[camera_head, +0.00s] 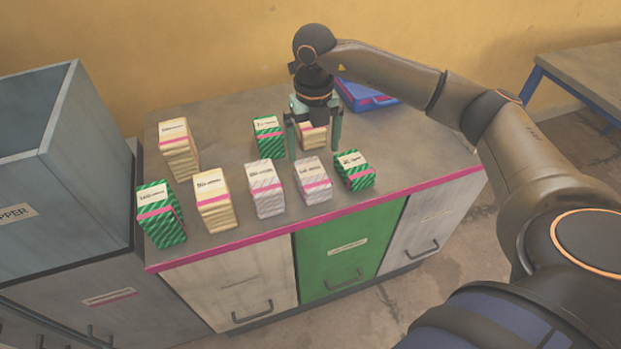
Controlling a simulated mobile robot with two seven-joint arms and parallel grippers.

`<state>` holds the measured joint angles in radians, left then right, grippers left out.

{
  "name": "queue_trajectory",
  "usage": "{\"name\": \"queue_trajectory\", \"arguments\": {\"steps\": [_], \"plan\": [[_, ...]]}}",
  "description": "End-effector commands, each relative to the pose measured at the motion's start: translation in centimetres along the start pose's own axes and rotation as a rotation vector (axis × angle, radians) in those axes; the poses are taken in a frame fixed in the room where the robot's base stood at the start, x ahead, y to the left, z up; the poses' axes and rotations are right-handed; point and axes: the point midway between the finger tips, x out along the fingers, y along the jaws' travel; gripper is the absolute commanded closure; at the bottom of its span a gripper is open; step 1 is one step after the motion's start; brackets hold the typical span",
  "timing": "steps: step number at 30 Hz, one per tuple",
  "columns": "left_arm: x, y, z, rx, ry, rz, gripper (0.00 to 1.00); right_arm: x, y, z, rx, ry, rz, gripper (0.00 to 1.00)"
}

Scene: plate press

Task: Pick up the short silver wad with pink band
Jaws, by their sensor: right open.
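Two silver striped wads with pink bands stand in the front row on the cabinet top. The right silver wad (313,182) looks a little shorter than the left silver wad (266,190). My right gripper (314,150) is open and points down, just behind the right silver wad in the picture. A small cream wad (312,137) shows between its fingers; I cannot tell whether the fingers are around it or in front of it. My left gripper is not in view.
Green wads (161,217) and cream wads (214,202) stand around on the cabinet top (230,146). A small green wad (355,173) is close on the right. A grey hopper (85,160) rises at the left, a blue tray (365,96) lies behind. The right cabinet top is clear.

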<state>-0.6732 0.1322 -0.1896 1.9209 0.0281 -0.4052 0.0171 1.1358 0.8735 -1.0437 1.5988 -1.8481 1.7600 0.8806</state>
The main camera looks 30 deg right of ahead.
Motion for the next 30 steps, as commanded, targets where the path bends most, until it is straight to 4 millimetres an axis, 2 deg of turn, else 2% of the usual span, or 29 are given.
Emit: {"name": "queue_trajectory", "arguments": {"steps": [1, 4, 13, 21, 30], "plan": [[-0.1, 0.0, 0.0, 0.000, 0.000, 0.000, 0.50, 1.1, 0.0, -0.1, 0.000, 0.004, -0.001, 0.00], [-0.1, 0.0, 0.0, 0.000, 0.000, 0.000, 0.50, 2.8, 0.1, -0.1, -0.002, 0.004, 0.001, 0.00], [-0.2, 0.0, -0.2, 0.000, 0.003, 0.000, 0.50, 5.4, 0.3, -0.1, -0.004, 0.004, 0.003, 0.00], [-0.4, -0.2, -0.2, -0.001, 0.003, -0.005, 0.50, 9.2, 0.4, -0.2, -0.003, 0.003, 0.003, 0.00], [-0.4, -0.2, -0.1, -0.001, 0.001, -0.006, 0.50, 9.6, 0.5, -0.1, -0.004, 0.000, 0.005, 0.01]]}}
